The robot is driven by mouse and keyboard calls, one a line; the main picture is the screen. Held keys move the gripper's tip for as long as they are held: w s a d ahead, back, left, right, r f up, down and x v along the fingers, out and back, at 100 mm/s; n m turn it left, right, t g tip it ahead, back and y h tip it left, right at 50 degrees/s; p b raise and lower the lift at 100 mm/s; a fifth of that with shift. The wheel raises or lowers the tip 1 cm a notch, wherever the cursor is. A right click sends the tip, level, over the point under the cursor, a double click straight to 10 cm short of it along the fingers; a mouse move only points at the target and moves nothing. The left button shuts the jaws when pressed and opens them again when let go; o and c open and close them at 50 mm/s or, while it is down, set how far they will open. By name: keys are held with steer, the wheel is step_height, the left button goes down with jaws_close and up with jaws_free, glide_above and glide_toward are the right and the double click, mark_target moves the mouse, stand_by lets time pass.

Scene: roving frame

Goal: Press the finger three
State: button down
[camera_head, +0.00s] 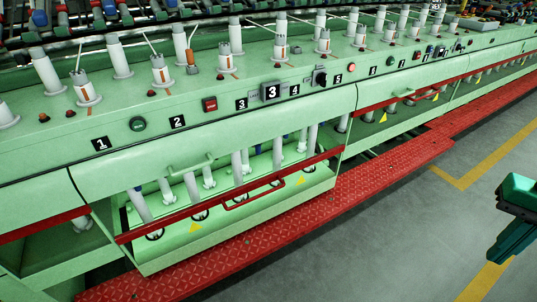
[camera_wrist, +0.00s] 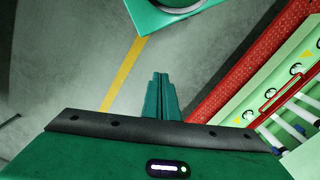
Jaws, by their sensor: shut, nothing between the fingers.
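A long pale green roving frame (camera_head: 215,115) carries black number plates on its sloped front. A small plate marked 3 (camera_head: 241,104) sits beside a larger raised plate marked 3 (camera_head: 271,91). White upright cylinders (camera_head: 235,35) with thin rods stand in rows above the plates. None of the frames labels a part as a finger. My gripper (camera_wrist: 160,76) shows in the wrist view, its two dark green fingers together and empty over the grey floor. It is apart from the machine, which lies to the right there. Part of my dark green arm end shows at the head view's right edge.
A red tread-plate step (camera_head: 375,180) runs along the machine's base. A red handle rail (camera_head: 235,195) crosses the open lower bay. A green button (camera_head: 138,124), a red button (camera_head: 210,104) and a black knob (camera_head: 320,77) stick out. The grey floor (camera_head: 400,245) is clear.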

steer(key=w+a+f+n+t+y, duration=0.1)
steer(key=w+a+f+n, duration=0.2)
steer(key=w, duration=0.7)
steer(key=w+a+f+n+t+y, duration=0.1)
steer(key=w+a+f, duration=0.25)
steer(key=w, duration=0.65)
steer(key=w+a+f+n+t+y, duration=0.1)
steer(key=w+a+f, duration=0.3)
steer(key=w, duration=0.6)
steer(key=w+a+f+m+t+y, duration=0.3)
steer(key=w+a+f, duration=0.4)
steer(key=w+a, duration=0.3)
steer(key=w+a+f+m+t+y, duration=0.4)
steer(key=w+a+f+t+y, duration=0.2)
steer(key=w+a, duration=0.5)
steer(key=a+f+y, duration=0.1)
steer(key=a+f, duration=0.1)
steer(key=a, duration=0.1)
steer(key=shift+w+a+f, duration=0.15)
steer(key=shift+a+f, duration=0.05)
steer(key=shift+a, duration=0.1)
